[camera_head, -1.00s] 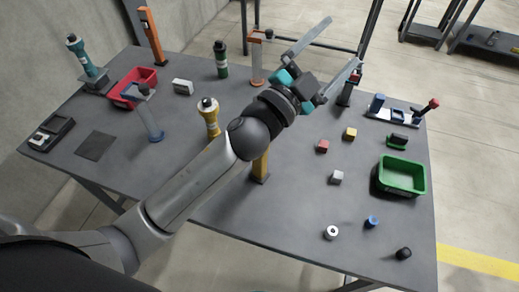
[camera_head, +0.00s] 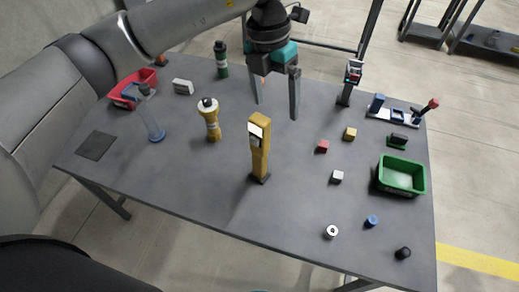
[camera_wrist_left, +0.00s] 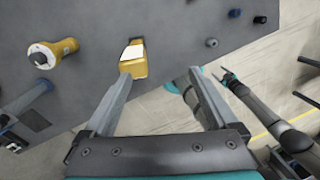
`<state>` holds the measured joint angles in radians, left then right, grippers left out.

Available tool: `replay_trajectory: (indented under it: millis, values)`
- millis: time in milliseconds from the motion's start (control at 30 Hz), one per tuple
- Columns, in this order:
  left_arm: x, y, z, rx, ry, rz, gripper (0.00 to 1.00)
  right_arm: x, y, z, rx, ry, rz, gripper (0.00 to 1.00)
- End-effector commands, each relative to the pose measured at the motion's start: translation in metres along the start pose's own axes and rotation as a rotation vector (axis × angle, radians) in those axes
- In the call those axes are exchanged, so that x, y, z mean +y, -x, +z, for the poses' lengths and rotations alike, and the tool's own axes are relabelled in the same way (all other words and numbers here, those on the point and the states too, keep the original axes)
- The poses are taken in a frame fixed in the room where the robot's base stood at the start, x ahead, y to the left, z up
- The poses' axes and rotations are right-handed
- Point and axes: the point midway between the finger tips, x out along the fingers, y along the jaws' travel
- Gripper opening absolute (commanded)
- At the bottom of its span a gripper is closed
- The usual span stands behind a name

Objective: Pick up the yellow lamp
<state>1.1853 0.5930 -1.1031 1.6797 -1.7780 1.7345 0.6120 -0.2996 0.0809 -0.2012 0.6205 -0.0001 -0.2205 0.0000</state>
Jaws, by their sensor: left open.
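The yellow lamp (camera_head: 210,120) stands upright on the table, with a white collar and a dark cap. It also shows at the left of the left wrist view (camera_wrist_left: 60,50). My left gripper (camera_head: 275,107) is open and empty, fingers pointing down, above the table and to the right of the lamp in the head view. In the left wrist view its two fingers (camera_wrist_left: 160,76) are spread wide, with the lamp outside them to the left. What looks like my right gripper (camera_wrist_left: 228,79) is small at the right of the left wrist view; its jaws are unclear.
A yellow post with a white panel (camera_head: 259,150) stands between the lamp and the table's middle. A clear-blue stand (camera_head: 153,122) is left of the lamp. A green torch (camera_head: 221,60), small blocks and a green bin (camera_head: 402,189) are also on the table (camera_head: 215,180).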

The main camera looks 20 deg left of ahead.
Motion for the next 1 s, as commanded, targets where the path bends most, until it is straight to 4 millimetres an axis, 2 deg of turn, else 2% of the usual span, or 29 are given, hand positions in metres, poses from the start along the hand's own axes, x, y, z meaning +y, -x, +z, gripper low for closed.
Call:
replay_trajectory:
  millis: [33,100,200,600,867,1000]
  values:
    - [0.014,0.006,-0.001,0.009,0.019,0.057,0.93,0.0,0.0,0.0,0.0,0.0,0.0,0.72]
    - [0.026,0.01,-0.003,0.022,0.036,0.107,0.93,0.0,0.0,0.0,-0.001,0.0,0.0,0.72]
    - [0.034,0.006,-0.005,0.032,0.048,0.135,0.93,0.0,0.001,0.0,-0.001,0.0,-0.001,0.72]
    - [0.044,-0.071,-0.008,0.033,0.047,0.133,0.93,0.0,0.004,0.0,-0.001,-0.001,-0.001,0.72]
    - [0.046,-0.09,-0.009,0.033,0.045,0.134,0.93,0.0,0.005,0.0,-0.001,-0.001,0.0,0.72]
    - [0.049,-0.11,-0.011,0.034,0.046,0.132,0.93,0.0,0.008,0.0,-0.001,-0.002,-0.001,0.72]
